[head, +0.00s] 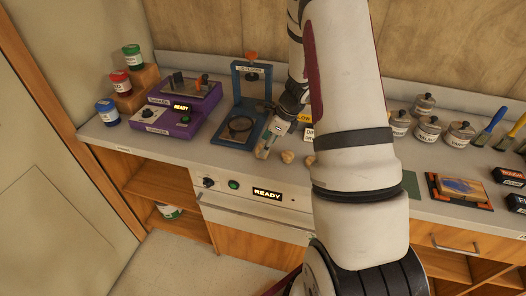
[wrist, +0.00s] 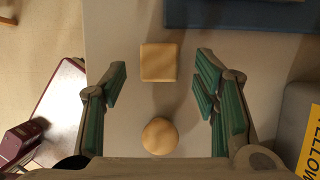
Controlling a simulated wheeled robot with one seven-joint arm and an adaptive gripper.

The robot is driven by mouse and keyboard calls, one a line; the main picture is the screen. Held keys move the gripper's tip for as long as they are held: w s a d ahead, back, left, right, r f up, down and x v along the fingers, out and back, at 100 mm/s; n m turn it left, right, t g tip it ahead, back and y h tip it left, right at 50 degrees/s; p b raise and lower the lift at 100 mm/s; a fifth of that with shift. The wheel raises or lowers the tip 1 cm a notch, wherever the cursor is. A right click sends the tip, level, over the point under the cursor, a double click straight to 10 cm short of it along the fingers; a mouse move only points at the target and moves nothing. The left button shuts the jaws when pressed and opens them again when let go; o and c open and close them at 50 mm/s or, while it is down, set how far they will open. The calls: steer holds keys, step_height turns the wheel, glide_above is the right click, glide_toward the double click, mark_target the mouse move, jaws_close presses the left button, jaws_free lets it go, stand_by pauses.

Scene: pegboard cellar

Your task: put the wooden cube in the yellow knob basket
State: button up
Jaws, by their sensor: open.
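The wooden cube (wrist: 158,62) lies on the grey counter in the wrist view, between and slightly beyond the fingertips of my gripper (wrist: 161,80). My gripper is open, with green-padded fingers on either side and no contact visible. A round wooden piece (wrist: 159,136) lies nearer the palm. In the head view my gripper (head: 265,148) is low over the counter, beside small wooden pieces (head: 287,157); I cannot tell which is the cube there. A grey container (wrist: 294,112) with a yellow label reading "YELLOW" is at the right of the wrist view. Its inside is hidden.
A blue stand (head: 238,128) is just left of my gripper, with a purple machine (head: 178,124) farther left. My arm hides the middle of the counter. The counter's front edge is close.

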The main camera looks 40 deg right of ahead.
steer(key=shift+x, duration=1.35)
steer(key=c, duration=1.1)
steer(key=shift+r, duration=0.15)
